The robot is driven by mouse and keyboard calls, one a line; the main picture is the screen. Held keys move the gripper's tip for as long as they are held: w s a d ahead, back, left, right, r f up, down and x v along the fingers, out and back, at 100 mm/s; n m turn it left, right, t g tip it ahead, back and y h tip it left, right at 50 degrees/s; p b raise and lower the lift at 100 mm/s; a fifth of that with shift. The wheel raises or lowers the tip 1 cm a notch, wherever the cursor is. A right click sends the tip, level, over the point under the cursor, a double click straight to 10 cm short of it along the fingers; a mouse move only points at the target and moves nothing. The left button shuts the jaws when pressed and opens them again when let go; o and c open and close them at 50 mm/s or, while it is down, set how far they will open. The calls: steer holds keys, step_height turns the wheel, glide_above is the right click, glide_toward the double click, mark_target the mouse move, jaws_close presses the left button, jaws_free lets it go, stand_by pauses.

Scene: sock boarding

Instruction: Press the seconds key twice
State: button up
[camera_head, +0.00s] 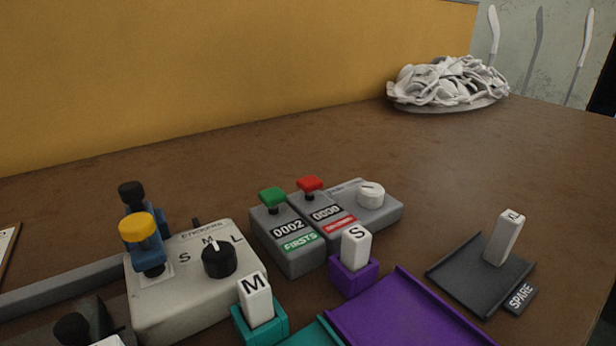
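The counter unit with the red key (309,184) stands near the middle of the table. Its display (325,213) reads 0000, and the lettering on its red label (339,225) is too small to read surely. The red key stands up on its stem. Just left of it is a matching counter with a green key (272,197), a display reading 0002 and a green FIRSTS label (299,242). My gripper is not in view.
A grey box with a white knob (371,194) adjoins on the right. A dial box (180,300), a yellow-topped post (138,228), a teal M block holder (262,327) and a purple S block holder (354,278) stand in front.

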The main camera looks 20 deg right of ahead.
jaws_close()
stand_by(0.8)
